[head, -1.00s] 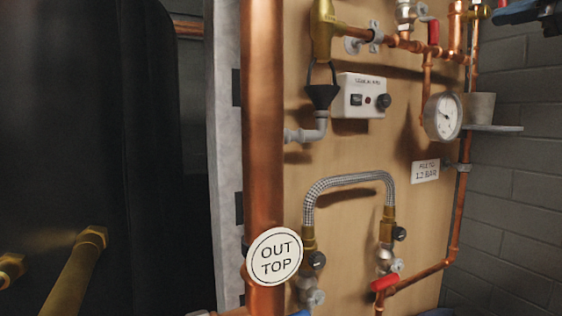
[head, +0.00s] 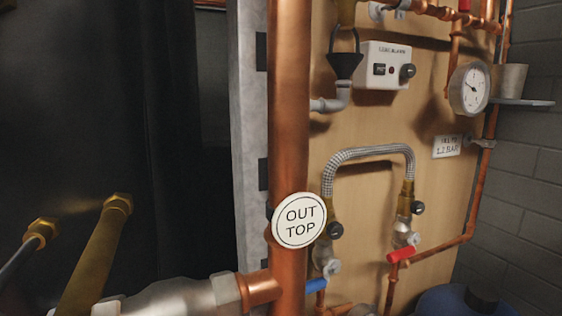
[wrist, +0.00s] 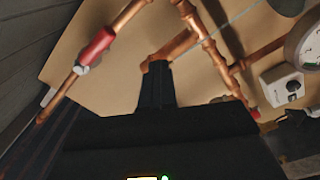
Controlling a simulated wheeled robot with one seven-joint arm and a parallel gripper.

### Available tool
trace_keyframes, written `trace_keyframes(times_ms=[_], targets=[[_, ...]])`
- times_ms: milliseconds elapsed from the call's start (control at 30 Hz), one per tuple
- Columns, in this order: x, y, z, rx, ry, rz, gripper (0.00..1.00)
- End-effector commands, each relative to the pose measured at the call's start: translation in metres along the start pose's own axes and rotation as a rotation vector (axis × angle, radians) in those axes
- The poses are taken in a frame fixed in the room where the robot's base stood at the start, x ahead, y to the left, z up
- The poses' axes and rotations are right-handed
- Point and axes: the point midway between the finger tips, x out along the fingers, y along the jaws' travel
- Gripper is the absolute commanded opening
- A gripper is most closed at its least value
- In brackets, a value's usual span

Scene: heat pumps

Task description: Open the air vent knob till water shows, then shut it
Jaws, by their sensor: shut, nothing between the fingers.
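I cannot pick out an air vent knob for certain in either view, and I see no water. In the wrist view my gripper (wrist: 157,72) has its black fingers together, with nothing held. The fingertips overlap a copper pipe end in the picture; I cannot tell whether they touch it. My gripper does not show in the head view. A pressure gauge (head: 470,88) is on the board at the right, and a pale cup (head: 509,77) stands on a small shelf beside it.
A thick copper pipe with an "OUT TOP" tag (head: 299,220) runs up the middle. A braided hose (head: 368,153) joins two valves with black knobs. A red lever (head: 401,255), a control box (head: 384,67) and a dark blue rounded object (head: 455,301) are at right.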

Motion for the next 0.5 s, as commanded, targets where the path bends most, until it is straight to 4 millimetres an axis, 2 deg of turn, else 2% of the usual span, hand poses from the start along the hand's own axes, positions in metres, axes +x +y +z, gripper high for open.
trace_keyframes(times_ms=[33,500], targets=[[0.008,-0.016,0.009,0.01,-0.013,-0.034,0.0],[-0.044,-0.009,0.006,0.005,-0.011,-0.022,0.0]])
